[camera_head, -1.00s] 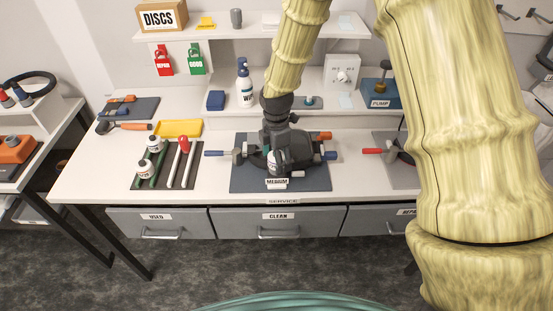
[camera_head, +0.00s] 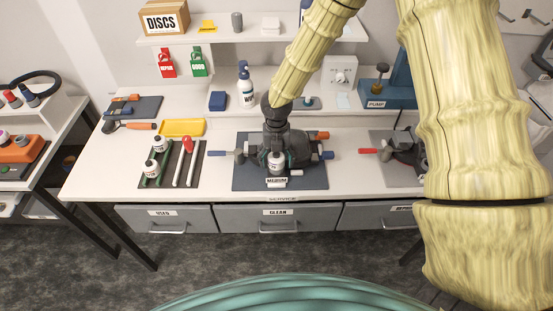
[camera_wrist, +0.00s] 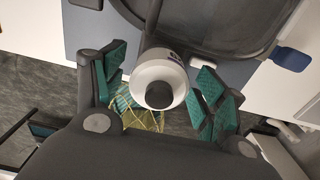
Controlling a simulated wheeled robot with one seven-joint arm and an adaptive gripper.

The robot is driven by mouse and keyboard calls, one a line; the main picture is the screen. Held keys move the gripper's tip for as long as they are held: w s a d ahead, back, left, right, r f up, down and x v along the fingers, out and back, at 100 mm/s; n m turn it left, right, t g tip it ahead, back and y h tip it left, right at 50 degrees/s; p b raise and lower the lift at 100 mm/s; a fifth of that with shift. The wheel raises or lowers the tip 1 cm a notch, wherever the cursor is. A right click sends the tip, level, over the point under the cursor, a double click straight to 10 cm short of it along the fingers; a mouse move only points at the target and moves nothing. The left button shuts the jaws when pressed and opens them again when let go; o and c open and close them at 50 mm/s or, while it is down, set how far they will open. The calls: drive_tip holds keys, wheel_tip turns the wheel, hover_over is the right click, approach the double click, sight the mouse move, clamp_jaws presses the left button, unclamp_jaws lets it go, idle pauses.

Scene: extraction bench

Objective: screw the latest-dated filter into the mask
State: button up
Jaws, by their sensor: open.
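The dark mask (camera_head: 300,149) lies on a blue-grey mat in the middle of the bench, behind a MEDIUM label. A white filter (camera_head: 277,163) with a dark centre is at the mask's front. My gripper (camera_wrist: 162,90) is open, with its green-padded fingers on both sides of this filter (camera_wrist: 174,71) and visible gaps between. Whether the filter's thread is seated in the mask (camera_wrist: 215,22) cannot be told. Two more white filters, one nearer (camera_head: 151,168) and one farther (camera_head: 158,145), stand on a dark tray at left. Their dates are too small to read.
The dark tray (camera_head: 200,178) also holds white and green rods, one red-tipped. A yellow tray (camera_head: 182,127) and a white pump bottle (camera_head: 244,85) stand behind. A clamp-like tool (camera_head: 403,151) lies on the right mat. Drawers (camera_head: 273,217) line the bench front.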

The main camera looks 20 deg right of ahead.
drive_tip(key=c, duration=1.2)
drive_tip(key=m, duration=1)
drive_tip(key=shift+b, duration=0.3)
drive_tip(key=m, duration=1.7)
drive_tip(key=shift+m, duration=0.3)
